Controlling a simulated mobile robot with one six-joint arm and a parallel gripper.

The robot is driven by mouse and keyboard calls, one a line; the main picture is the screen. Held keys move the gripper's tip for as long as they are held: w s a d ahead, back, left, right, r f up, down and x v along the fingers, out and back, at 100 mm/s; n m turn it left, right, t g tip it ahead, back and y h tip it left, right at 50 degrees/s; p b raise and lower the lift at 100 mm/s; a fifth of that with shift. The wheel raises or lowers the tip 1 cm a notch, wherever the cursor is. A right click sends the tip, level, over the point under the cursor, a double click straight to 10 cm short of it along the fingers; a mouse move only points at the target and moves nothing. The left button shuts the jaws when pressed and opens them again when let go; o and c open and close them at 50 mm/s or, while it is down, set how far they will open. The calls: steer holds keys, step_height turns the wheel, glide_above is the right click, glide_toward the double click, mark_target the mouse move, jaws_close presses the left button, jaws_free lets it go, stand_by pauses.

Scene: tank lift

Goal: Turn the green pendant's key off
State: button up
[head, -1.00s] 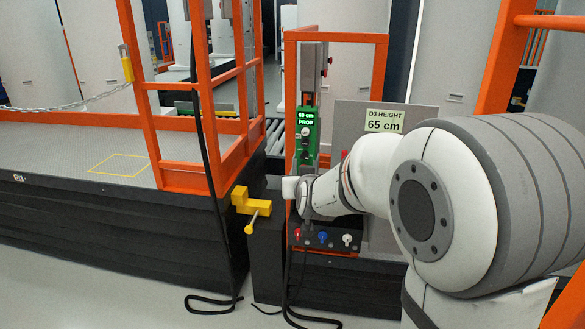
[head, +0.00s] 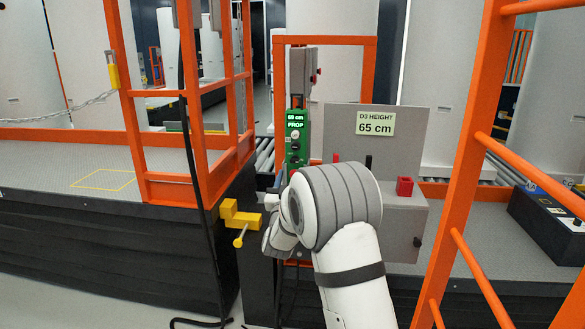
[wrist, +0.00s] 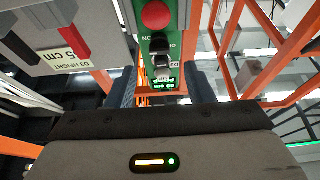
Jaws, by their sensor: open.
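The green pendant (head: 297,133) hangs upright on a grey post in the head view, its small display reading 65 cm PROP. My arm covers its lower end there. In the wrist view the green pendant (wrist: 173,20) appears upside down, with a red button (wrist: 155,14), a black knob (wrist: 159,44) and a grey key-like piece (wrist: 163,68) near the display. My gripper (wrist: 162,80) is open, its two dark fingers on either side of the pendant's display end. Contact with the key cannot be told. The gripper is mostly hidden behind my arm in the head view.
A D3 HEIGHT 65 cm sign (head: 375,123) stands on a grey panel right of the pendant. A yellow clamp (head: 238,217) sits at lower left. Orange rails (head: 466,170) rise on the right, and a black control box (head: 550,215) stands beyond them.

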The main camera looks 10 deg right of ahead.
mark_target(294, 161)
steer(key=x, duration=0.5)
steer(key=shift+w+d+r, duration=0.1)
steer(key=shift+w+r, duration=0.05)
steer(key=shift+w, duration=0.15)
steer(key=shift+c, duration=0.5)
steer(key=c, duration=0.9)
